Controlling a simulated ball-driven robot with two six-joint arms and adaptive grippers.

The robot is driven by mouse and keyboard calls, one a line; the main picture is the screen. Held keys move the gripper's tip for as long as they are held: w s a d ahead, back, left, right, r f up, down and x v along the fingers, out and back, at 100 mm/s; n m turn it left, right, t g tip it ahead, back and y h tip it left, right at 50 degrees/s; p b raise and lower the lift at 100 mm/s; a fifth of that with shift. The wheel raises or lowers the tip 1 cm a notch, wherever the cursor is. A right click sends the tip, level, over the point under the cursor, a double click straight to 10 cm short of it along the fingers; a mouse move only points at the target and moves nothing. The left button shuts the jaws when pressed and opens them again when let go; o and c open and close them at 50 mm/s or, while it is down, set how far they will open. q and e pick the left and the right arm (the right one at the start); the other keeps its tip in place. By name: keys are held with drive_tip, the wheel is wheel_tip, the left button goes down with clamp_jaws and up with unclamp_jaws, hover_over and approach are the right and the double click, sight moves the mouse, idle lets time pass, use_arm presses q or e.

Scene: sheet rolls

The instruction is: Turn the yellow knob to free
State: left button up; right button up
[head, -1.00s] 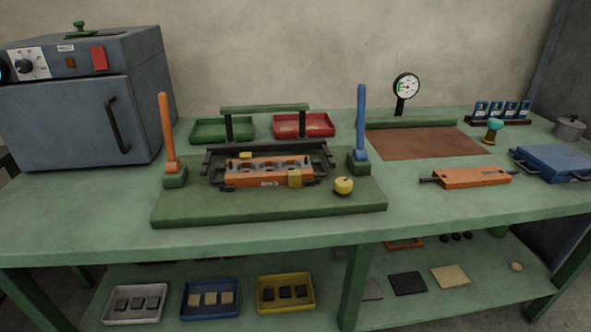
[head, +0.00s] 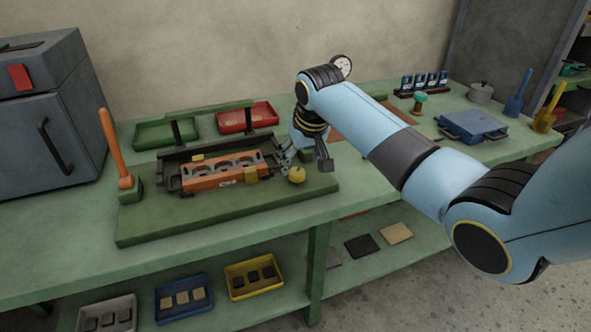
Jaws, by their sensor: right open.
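The yellow knob (head: 297,175) is a small round knob on the front right of the green base board (head: 150,230). My right gripper (head: 287,163) is open and hangs just above and behind the knob, to its upper left. I cannot tell whether a finger touches the knob. The orange roll fixture (head: 205,182) stands on the board left of the knob, with a small yellow block at its front. The gripper and arm hide the blue lever behind them. My left gripper is not in view.
An orange lever (head: 113,150) stands at the board's left end. Green (head: 165,134) and red (head: 247,117) trays lie behind the fixture. A grey oven (head: 45,110) is at the left. A blue case (head: 470,126) sits at the right. Bare bench lies in front of the board.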

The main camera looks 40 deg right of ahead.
sight(297, 172)
drive_tip(key=x, duration=0.5)
drive_tip(key=shift+d+f+b, duration=0.1)
drive_tip(key=shift+b, duration=0.25)
drive_tip(key=shift+c, duration=0.2)
drive_tip(key=c, duration=1.1)
